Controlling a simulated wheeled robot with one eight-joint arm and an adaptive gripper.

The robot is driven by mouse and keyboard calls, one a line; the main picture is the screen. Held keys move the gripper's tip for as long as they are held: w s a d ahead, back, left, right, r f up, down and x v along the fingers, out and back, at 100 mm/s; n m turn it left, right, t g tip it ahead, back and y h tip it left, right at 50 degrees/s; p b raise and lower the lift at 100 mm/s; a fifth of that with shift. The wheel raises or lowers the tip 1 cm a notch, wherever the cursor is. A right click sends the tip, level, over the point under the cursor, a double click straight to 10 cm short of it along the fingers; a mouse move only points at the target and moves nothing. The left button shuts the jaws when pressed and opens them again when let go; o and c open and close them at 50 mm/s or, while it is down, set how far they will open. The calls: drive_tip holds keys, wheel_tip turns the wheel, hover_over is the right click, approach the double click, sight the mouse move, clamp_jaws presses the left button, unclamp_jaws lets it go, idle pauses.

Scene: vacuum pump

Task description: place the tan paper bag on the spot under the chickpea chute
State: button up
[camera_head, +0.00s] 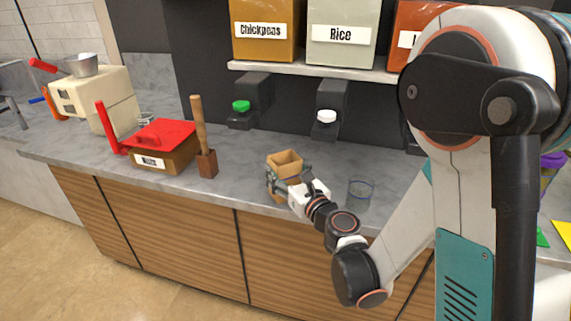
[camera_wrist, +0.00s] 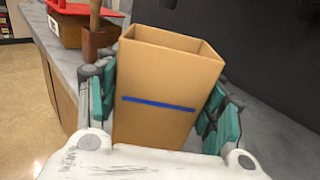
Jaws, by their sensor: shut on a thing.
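The tan paper bag (camera_head: 285,162) is open at the top and upright, at the front of the grey counter. In the wrist view the bag (camera_wrist: 155,85) shows a blue line across its side and stands between the teal finger pads. My gripper (camera_head: 288,180) is shut on the bag, one finger on each side. The chickpea chute (camera_head: 240,108) is the black dispenser with a green knob, under the bin labelled Chickpeas (camera_head: 263,30), behind and left of the bag. I cannot tell whether the bag's base touches the counter.
The rice chute (camera_head: 327,118) with a white knob is to the right. A wooden block with a stick (camera_head: 207,163) and a red-lidded box (camera_head: 160,155) stand left. A clear glass (camera_head: 360,194) stands right of my gripper. The counter below the chickpea chute looks clear.

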drive_tip(key=shift+f+b+x, duration=0.15)
drive_tip(key=shift+f+x, duration=0.45)
drive_tip(key=shift+x, duration=2.35)
drive_tip(key=shift+f+b+x, duration=0.15)
drive_tip(key=shift+f+x, duration=0.4)
drive_tip(key=shift+x, duration=2.4)
drive_tip(key=shift+f+b+x, duration=0.15)
drive_tip(key=shift+f+x, duration=0.45)
drive_tip(key=shift+x, duration=2.3)
drive_tip(key=shift+f, duration=0.25)
drive_tip(key=o, duration=1)
drive_tip(key=shift+r, duration=0.1)
drive_tip(key=shift+c, duration=0.2)
